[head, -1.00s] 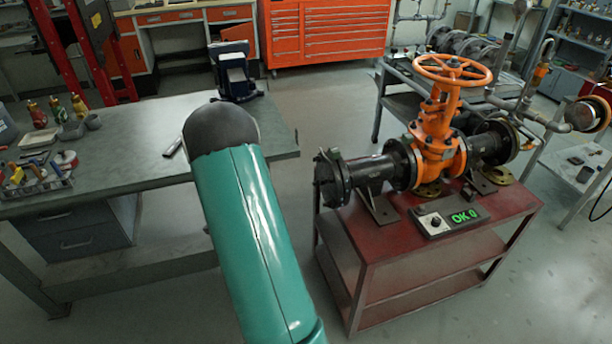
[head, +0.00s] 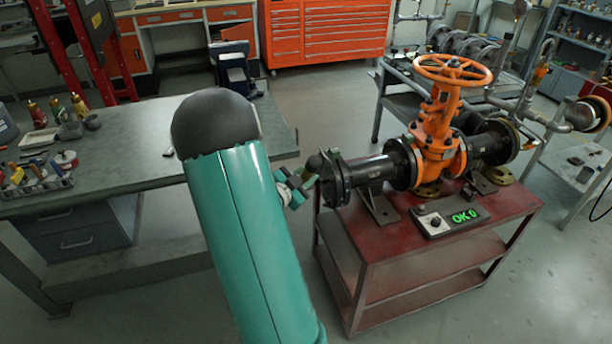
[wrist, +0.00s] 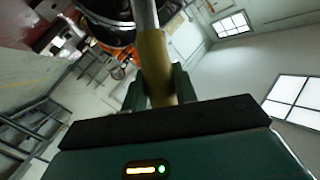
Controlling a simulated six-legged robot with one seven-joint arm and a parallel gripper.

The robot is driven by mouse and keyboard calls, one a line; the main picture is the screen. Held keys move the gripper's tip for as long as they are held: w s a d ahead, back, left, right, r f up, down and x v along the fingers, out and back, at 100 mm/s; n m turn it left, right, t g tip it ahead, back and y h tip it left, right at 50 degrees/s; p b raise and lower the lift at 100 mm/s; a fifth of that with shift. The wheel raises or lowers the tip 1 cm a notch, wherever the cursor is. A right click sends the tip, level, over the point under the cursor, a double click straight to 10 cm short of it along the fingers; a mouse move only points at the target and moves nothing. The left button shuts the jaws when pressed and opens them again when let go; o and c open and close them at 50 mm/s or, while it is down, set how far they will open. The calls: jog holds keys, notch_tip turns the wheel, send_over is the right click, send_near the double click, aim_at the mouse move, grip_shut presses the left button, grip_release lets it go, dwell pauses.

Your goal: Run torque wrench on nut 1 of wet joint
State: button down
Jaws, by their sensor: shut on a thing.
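The orange gate valve (head: 437,145) with its handwheel sits in a black flanged pipe run on a red cart. The left end flange (head: 334,180) of the run has bolts round its rim; I cannot tell which nut is nut 1. My gripper (wrist: 158,88) is shut on a tan handle with a metal shaft, seemingly the torque wrench (wrist: 154,58). In the head view, my gripper (head: 297,186) shows partly from behind my arm, just left of the end flange. The wrench's far end is hidden in the wrist view, and contact with a nut cannot be told.
A grey workbench (head: 140,150) with bottles and tools stands at left. Floor between bench and cart is open.

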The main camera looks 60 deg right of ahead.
jog(key=shift+r, duration=0.15)
jog(key=shift+s, duration=0.1)
jog(key=shift+s+d, duration=1.2)
jog(key=shift+d, duration=0.05)
jog(key=shift+s+d, duration=1.45)
jog(key=shift+s, duration=0.05)
dwell(1.4)
jog(key=shift+w+a, duration=0.2)
dwell(0.6)
jog(key=shift+w+a, duration=1.55)
jog(key=shift+w, duration=0.05)
